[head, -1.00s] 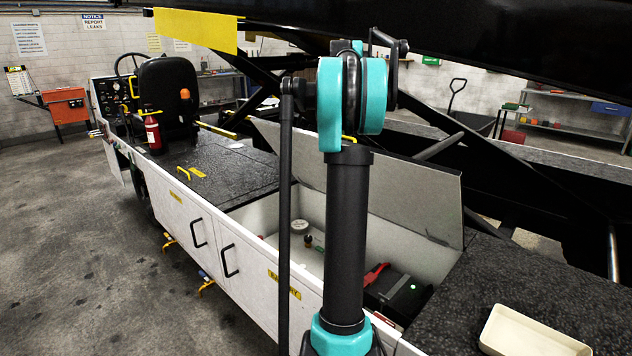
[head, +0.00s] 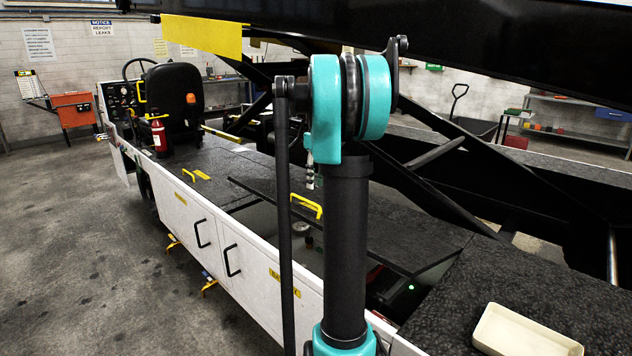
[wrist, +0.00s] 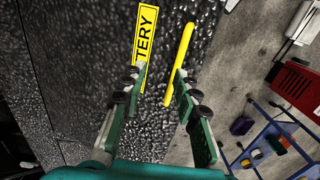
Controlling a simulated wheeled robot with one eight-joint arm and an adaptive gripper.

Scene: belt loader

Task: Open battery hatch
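The battery hatch lid (head: 385,235) is a dark, textured panel, partly lowered and tilted above its compartment. A gap shows at its near side. Its yellow handle (head: 306,206) stands on the upper face, left of my arm. In the wrist view, the yellow handle (wrist: 179,65) lies at the fingertips, close to the right finger, beside a yellow label (wrist: 146,35) reading "TERY". My gripper (wrist: 161,78) is open, its fingers apart and pointing at the lid. Whether it touches the handle I cannot tell. My arm hides part of the lid in the head view.
Under the lid, a dark battery unit with a green light (head: 408,288) shows in part. A cream tray (head: 525,330) sits on the deck at right. A black beam (head: 480,45) runs overhead. The seat (head: 175,100) and red extinguisher (head: 158,135) stand further left.

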